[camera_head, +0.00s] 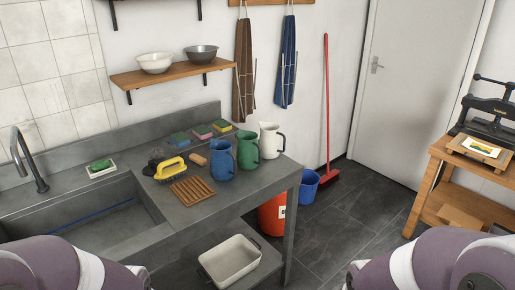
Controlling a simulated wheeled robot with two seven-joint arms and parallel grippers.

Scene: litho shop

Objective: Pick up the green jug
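The green jug (247,151) stands upright on the grey counter, between a blue jug (221,161) on its left and a white jug (270,141) on its right. The blue jug overlaps or nearly touches its left side. Parts of my two arms show at the bottom left and bottom right corners. Neither gripper is in view, so whether they are open or shut does not show.
A sink (95,222) with a dark tap (30,165) is at the left. A shelf (170,74) with two bowls hangs above. A white basin (229,260) sits below the counter.

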